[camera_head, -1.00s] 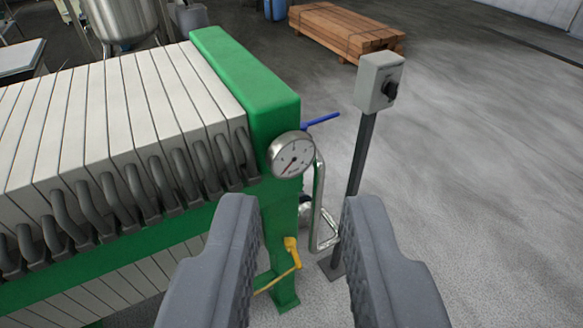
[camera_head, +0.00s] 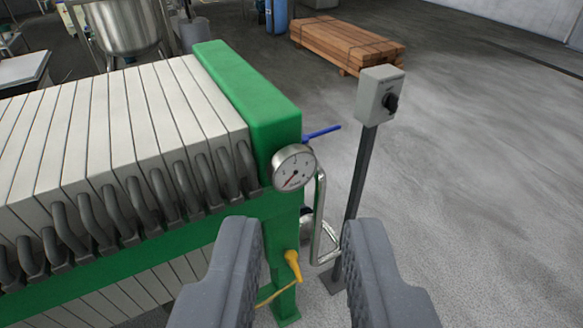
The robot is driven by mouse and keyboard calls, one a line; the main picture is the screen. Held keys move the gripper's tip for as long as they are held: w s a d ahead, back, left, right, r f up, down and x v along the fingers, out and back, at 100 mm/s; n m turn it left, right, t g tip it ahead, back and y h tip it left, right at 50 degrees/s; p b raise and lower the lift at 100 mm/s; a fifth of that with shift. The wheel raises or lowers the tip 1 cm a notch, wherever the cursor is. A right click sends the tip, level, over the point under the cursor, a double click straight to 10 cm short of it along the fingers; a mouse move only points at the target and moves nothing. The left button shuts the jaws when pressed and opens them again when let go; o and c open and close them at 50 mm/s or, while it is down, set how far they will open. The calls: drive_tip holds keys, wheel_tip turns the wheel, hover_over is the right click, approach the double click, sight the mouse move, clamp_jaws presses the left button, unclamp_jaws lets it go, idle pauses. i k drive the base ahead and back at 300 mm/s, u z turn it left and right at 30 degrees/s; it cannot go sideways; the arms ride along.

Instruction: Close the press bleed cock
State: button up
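The filter press has pale plates and a green end frame (camera_head: 245,85). A round gauge (camera_head: 293,168) is on its end. A blue lever (camera_head: 322,132) sticks out to the right just behind the gauge, about level. A yellow fitting (camera_head: 292,265) with a thin yellow line is lower on the green leg. I cannot tell for sure which is the bleed cock; the blue lever looks like a cock handle. My gripper (camera_head: 303,228) is open and empty. Its fingers appear below the gauge and lever in the picture, apart from both. The lever's mount is hidden behind the gauge.
A grey switch box (camera_head: 380,94) on a post (camera_head: 361,170) stands close to the right of the press. A bent metal pipe (camera_head: 322,220) runs between them. A timber stack (camera_head: 345,42) and steel tank (camera_head: 125,30) are farther back. The floor at right is clear.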

sight(290, 256)
drive_tip(key=u, duration=0.15)
drive_tip(key=i, duration=0.95)
drive_tip(key=z, duration=0.9)
